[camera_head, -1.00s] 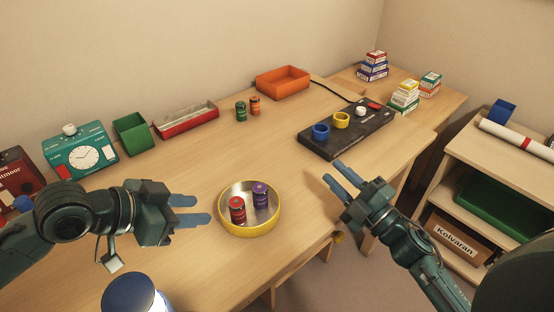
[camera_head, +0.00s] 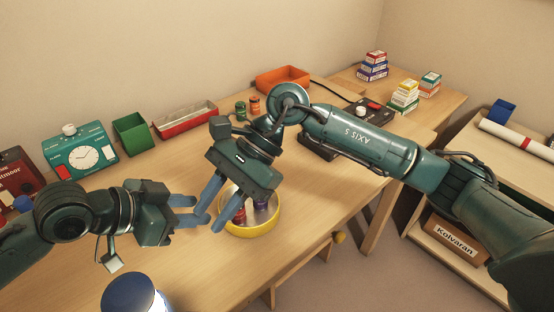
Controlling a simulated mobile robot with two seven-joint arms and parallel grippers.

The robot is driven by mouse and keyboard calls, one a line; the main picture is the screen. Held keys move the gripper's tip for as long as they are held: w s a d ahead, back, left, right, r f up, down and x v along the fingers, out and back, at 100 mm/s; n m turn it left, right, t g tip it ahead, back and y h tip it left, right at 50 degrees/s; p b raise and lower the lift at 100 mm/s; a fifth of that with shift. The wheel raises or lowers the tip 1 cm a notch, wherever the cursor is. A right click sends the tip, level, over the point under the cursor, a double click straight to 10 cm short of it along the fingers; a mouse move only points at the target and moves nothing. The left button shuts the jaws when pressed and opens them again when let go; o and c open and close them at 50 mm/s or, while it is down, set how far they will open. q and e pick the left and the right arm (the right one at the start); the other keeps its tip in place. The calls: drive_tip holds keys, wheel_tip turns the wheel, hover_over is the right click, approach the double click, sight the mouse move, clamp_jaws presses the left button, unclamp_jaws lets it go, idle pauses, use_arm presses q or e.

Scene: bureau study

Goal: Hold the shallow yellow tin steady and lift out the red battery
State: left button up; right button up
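The shallow yellow tin (camera_head: 262,231) sits on the desk near its front edge. The red battery (camera_head: 239,216) stands inside it, partly hidden by my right gripper. A purple battery (camera_head: 261,206) is beside it, also partly covered. My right gripper (camera_head: 209,224) hangs over the tin's left side with fingers pointing down and left. It is open, with nothing seen between its fingers. My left gripper (camera_head: 200,210) is open and empty just left of the tin, fingers pointing right. The two grippers' fingertips overlap in this view; I cannot tell whether they touch.
A green clock (camera_head: 80,155), a green box (camera_head: 132,134), a red tray (camera_head: 186,121) and an orange tray (camera_head: 283,80) line the back. A green battery (camera_head: 241,111) and an orange battery (camera_head: 255,106) stand there. A blue-topped object (camera_head: 130,294) is at the front.

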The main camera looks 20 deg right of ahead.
sight(249, 207)
drive_tip(key=w+d+n+t+h, duration=0.4)
drive_tip(key=w+d+n+h, duration=0.15)
drive_tip(key=d+h, duration=0.5)
drive_tip(key=shift+m+y, duration=0.35)
drive_tip(key=shift+y, duration=0.5)
drive_tip(key=f, duration=0.4)
drive_tip(key=d+f, duration=0.1)
drive_tip(key=f, duration=0.7)
drive_tip(key=shift+w+d+f, duration=0.15)
drive_tip(key=shift+w+d, duration=0.05)
drive_tip(key=shift+w, duration=0.15)
drive_tip(key=shift+c, duration=0.3)
clamp_jaws()
